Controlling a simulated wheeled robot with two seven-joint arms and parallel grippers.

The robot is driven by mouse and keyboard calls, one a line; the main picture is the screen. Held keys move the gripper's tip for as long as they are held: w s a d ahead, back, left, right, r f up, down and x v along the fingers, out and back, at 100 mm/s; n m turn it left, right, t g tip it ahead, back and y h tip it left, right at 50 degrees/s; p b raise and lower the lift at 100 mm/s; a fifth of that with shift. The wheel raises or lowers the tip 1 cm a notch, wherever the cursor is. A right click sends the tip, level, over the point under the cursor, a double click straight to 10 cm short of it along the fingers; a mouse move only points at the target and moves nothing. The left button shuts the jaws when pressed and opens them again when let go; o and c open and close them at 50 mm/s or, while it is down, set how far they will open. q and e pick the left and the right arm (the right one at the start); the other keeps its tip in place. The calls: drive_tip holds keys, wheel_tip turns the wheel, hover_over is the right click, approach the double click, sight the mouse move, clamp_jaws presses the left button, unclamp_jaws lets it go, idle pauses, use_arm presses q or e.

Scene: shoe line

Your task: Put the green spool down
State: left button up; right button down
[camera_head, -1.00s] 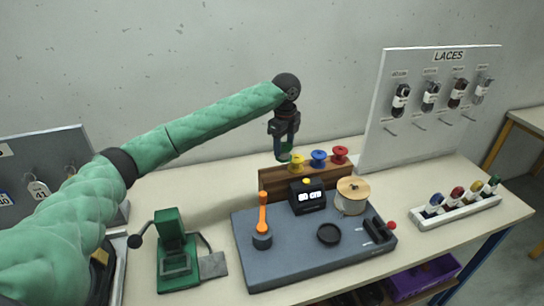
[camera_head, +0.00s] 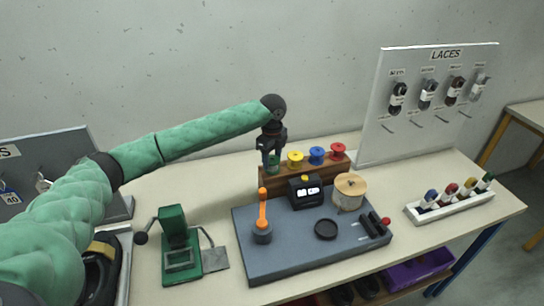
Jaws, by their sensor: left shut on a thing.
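The green spool (camera_head: 273,166) is at the left end of the wooden spool rack (camera_head: 300,177), to the left of the yellow spool (camera_head: 295,159). My left gripper (camera_head: 272,158) points down over it and is shut on it. The fingers partly hide the spool, and I cannot tell whether its base touches the rack. A blue spool (camera_head: 317,155) and a red spool (camera_head: 338,151) stand farther right on the rack. My right gripper is not in view.
In front of the rack is a grey board (camera_head: 290,240) with an orange-handled lever (camera_head: 263,215), a black display box (camera_head: 305,192) and a wooden-topped drum (camera_head: 349,190). A green press (camera_head: 178,250) stands left. The laces panel (camera_head: 425,105) rises at right.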

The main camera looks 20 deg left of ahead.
sight(272, 159)
use_arm(q)
drive_tip(key=o, duration=1.2)
drive_tip(key=shift+f, duration=0.1)
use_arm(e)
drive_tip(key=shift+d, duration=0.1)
use_arm(q)
drive_tip(key=shift+r, duration=0.3)
drive_tip(key=shift+r+b, duration=2.5)
drive_tip(key=shift+r, duration=3.35)
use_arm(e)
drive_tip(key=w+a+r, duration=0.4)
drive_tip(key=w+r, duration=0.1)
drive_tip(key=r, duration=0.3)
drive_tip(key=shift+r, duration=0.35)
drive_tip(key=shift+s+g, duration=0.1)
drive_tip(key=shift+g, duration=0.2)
